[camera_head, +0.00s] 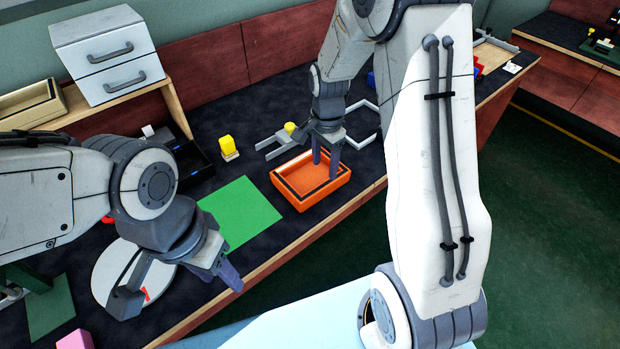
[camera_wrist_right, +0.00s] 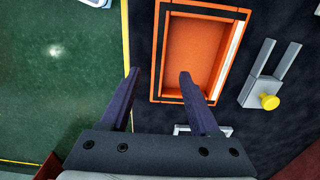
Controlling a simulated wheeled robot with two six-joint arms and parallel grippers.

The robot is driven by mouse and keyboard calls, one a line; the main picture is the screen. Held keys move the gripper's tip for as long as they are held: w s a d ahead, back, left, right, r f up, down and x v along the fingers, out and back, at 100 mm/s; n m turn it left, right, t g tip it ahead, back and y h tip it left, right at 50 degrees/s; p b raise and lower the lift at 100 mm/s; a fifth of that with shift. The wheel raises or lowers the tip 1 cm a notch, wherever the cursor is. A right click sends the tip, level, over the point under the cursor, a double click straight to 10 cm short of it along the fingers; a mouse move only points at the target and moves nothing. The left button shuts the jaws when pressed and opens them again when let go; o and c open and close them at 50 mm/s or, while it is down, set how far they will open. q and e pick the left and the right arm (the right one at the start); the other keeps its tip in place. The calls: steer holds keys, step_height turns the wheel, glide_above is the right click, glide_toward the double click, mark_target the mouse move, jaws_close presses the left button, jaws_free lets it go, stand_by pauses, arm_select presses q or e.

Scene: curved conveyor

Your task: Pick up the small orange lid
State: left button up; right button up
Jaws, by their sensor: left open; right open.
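A shallow orange rectangular piece (camera_head: 322,196) with a dark line inside its rim lies on the dark tabletop near the front edge. I cannot tell whether it is the lid, or a box with the lid in it. It also shows in the right wrist view (camera_wrist_right: 195,50). My right gripper (camera_head: 325,162) is open over it; in the right wrist view the gripper (camera_wrist_right: 159,73) has one finger on each side of the piece's left wall, apparently holding nothing. My left gripper (camera_head: 180,286) is open and empty, above a white round disc (camera_head: 108,272) at the lower left.
A green mat (camera_head: 240,212) lies left of the orange piece. A white drawer unit (camera_head: 105,58) stands at the back left. The table's front edge is close.

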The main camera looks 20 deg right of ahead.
mark_target(325, 184)
step_height(325, 184, down, 7)
steer(key=shift+s+d, duration=0.1)
jaws_close()
stand_by(0.4)
